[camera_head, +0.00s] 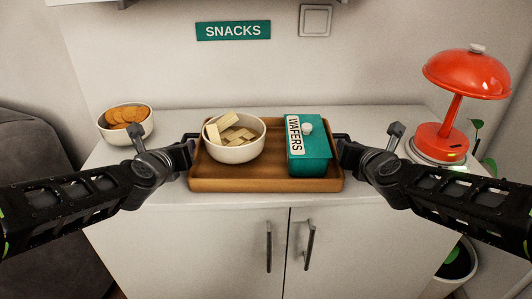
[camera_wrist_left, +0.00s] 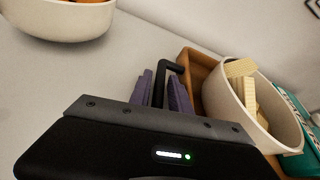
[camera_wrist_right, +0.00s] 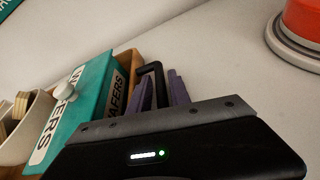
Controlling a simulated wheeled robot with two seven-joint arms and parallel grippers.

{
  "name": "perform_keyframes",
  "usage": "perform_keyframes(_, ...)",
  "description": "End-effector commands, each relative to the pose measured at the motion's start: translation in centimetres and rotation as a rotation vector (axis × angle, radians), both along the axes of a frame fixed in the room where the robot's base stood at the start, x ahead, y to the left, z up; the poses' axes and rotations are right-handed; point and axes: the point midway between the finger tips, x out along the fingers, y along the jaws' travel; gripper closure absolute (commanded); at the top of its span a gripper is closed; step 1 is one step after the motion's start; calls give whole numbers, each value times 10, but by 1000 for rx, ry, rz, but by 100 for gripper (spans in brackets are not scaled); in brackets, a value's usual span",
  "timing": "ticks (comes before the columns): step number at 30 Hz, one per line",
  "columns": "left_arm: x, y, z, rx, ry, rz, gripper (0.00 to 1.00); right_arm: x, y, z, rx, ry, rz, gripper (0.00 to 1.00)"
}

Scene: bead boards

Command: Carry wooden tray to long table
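The wooden tray (camera_head: 265,185) sits on the white cabinet top. It carries a cream bowl of wafers (camera_head: 235,148) on its left and a teal WAFERS box (camera_head: 309,155) with a white knob on its right. A black handle stands at each short end. My left gripper (camera_head: 190,146) is at the left end, its purple fingers (camera_wrist_left: 164,92) close on both sides of the left handle (camera_wrist_left: 172,66). My right gripper (camera_head: 342,146) is at the right end, its fingers (camera_wrist_right: 161,90) close around the right handle (camera_wrist_right: 151,68). The long table is not in view.
A bowl of round orange-brown snacks (camera_head: 126,121) stands left of the tray, near my left arm. A red lamp (camera_head: 466,75) stands to the right, beyond my right arm. The cabinet (camera_head: 200,245) has doors with dark handles below; a wall with a SNACKS sign (camera_head: 233,30) is behind.

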Motion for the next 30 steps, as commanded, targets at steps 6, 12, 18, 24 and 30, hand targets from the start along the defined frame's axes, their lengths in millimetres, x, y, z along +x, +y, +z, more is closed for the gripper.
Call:
perform_keyframes(6,0,0,0,0,0,0,80,0,0,0,0,0,0,80)
perform_keyframes(12,0,0,0,0,0,0,96,0,0,0,0,0,0,96)
perform_keyframes(18,0,0,0,0,0,0,100,0,0,0,0,0,0,100)
perform_keyframes(24,0,0,0,0,0,0,100,0,0,0,0,0,0,100)
perform_keyframes(30,0,0,0,0,1,0,100,0,0,0,0,0,0,100)
